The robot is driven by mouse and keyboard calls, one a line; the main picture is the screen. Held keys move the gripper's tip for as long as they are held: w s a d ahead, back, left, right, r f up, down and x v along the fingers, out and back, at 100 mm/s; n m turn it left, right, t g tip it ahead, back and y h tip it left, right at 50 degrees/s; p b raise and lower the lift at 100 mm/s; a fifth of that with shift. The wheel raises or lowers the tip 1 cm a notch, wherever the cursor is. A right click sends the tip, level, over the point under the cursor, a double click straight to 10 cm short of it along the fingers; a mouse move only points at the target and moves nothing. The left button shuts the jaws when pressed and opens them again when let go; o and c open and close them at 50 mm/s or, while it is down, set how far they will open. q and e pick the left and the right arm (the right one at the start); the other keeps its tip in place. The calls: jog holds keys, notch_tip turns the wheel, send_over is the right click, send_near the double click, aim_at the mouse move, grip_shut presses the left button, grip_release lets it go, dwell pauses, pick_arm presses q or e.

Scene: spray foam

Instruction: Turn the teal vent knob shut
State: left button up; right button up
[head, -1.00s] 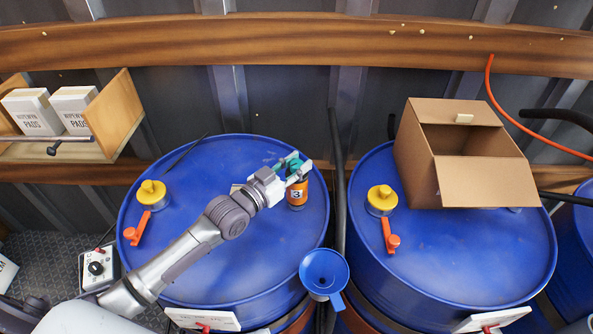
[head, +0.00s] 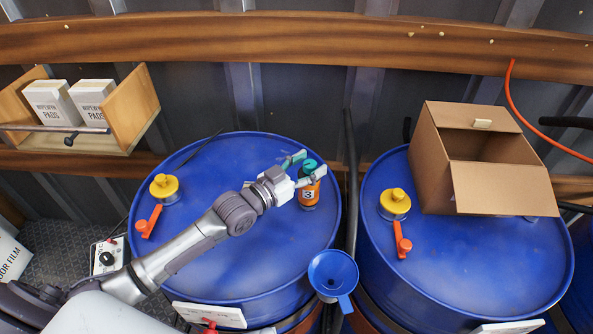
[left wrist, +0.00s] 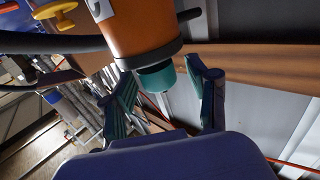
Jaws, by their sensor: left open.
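The teal vent knob (head: 309,165) sits on top of an orange canister (head: 309,194) with a dark collar and a label reading 3, standing on the left blue drum. My left gripper (head: 306,167) is open, one finger on each side of the knob. In the left wrist view the teal knob (left wrist: 156,77) lies between the spread fingers of the gripper (left wrist: 165,80), with visible space to the right finger. The orange canister (left wrist: 137,28) fills the top there. I cannot tell whether the left finger touches the knob. My right gripper is not in view.
Yellow caps and orange handles sit on the left drum (head: 225,270) and right drum (head: 470,270). A blue funnel (head: 333,273) is between the drums at the front. An open cardboard box (head: 500,185) stands on the right drum. A dark pipe (head: 351,190) runs just right of the canister.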

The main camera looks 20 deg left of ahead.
pick_arm(q)
jog(key=v, duration=1.1)
jog(key=shift+s, duration=0.25)
jog(key=shift+a, duration=0.15)
